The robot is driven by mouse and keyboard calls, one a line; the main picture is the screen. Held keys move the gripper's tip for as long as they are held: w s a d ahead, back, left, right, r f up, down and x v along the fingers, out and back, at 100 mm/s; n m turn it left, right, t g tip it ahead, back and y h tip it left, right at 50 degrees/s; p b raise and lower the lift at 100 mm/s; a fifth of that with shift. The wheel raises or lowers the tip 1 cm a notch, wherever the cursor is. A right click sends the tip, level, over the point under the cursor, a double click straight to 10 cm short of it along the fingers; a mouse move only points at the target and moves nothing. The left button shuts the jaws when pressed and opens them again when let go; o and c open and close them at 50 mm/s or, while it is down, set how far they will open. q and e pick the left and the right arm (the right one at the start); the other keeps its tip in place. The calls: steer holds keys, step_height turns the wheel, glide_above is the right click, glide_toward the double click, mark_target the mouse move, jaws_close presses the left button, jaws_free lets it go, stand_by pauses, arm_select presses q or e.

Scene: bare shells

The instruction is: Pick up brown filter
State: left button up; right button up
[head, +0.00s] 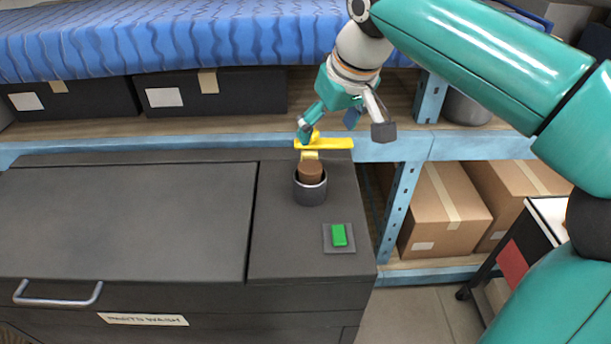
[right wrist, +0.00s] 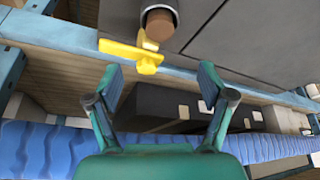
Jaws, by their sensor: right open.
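The brown filter (head: 310,172) sits upright in a dark grey cup (head: 310,192) on the right part of the dark parts-wash cabinet. Its top stands above the cup's rim. In the right wrist view the brown filter (right wrist: 160,24) shows at the top, beyond the fingertips, with the cup's rim around it. My right gripper (head: 343,133) is open and empty, above and behind the cup near the shelf's blue edge. In the right wrist view its fingers (right wrist: 161,80) are spread apart. My left gripper is not in view.
A yellow tap-like piece (head: 325,143) stands just behind the cup, close to my right gripper. A green button (head: 339,235) is in front of the cup. A closed lid (head: 125,220) covers the cabinet's left. Cardboard boxes (head: 440,208) sit on the lower shelf at right.

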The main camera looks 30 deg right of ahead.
mark_target(311, 167)
steer(key=x, duration=1.4)
steer(key=shift+r, duration=0.1)
steer(key=c, duration=1.3)
